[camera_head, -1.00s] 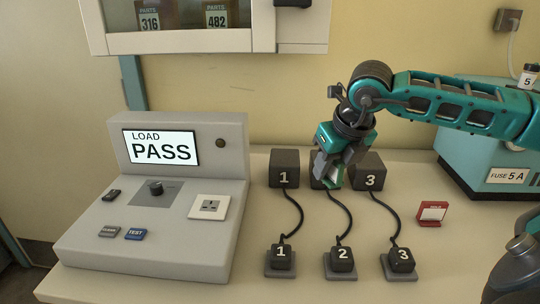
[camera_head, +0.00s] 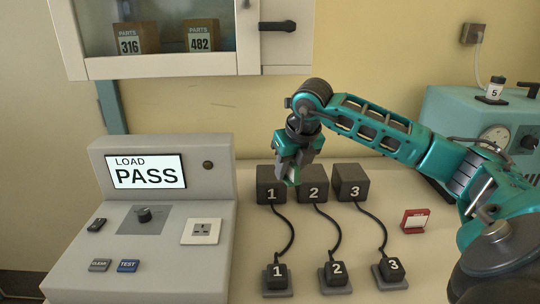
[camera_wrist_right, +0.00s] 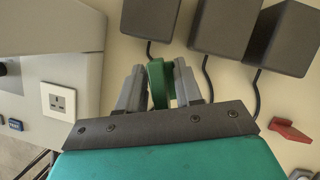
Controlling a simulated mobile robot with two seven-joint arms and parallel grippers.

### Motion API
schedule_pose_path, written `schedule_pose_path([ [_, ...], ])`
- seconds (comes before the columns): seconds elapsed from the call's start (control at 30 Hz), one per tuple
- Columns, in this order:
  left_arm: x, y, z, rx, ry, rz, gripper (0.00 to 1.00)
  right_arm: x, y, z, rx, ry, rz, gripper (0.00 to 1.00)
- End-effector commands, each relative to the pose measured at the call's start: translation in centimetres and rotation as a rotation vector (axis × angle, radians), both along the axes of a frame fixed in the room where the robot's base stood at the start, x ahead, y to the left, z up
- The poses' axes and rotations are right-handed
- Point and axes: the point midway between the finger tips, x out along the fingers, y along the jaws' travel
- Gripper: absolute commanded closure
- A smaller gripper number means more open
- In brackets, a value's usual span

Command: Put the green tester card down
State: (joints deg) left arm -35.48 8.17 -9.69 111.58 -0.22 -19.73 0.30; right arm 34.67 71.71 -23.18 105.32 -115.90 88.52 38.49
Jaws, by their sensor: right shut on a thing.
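The green tester card (camera_wrist_right: 157,84) is between the fingers of my right gripper (camera_wrist_right: 158,88) in the right wrist view. In the head view my right gripper (camera_head: 290,172) is shut on the card, in front of and above the black block marked 1 (camera_head: 271,190). Only a small green-and-white part of the card (camera_head: 294,177) shows there. The card is held on edge and appears clear of the table (camera_head: 250,240). My left gripper is not in view.
The grey test bench (camera_head: 75,285) at left has a screen (camera_head: 145,172) reading LOAD PASS and a socket (camera_head: 201,231). Blocks 2 (camera_head: 314,190) and 3 (camera_head: 351,187) have cords to numbered plugs in front. A red card holder (camera_head: 415,221) stands at right.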

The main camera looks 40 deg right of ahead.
Motion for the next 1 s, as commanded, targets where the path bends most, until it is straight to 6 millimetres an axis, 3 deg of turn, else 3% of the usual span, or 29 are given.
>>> schedule_pose_path([
  [0.2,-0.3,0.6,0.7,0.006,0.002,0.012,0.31,4.5,-1.1,0.3,0.005,-0.001,0.001,0.94],
  [0.5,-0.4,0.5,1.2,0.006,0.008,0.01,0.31,9.0,-2.8,0.1,0.004,0.0,-0.001,0.94],
  [0.77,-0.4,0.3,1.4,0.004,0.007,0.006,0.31,10.0,-3.1,-0.4,0.0,0.002,0.003,0.94],
  [1.0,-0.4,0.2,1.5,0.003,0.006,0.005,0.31,10.0,-3.2,-3.4,0.0,0.004,0.001,0.94],
])
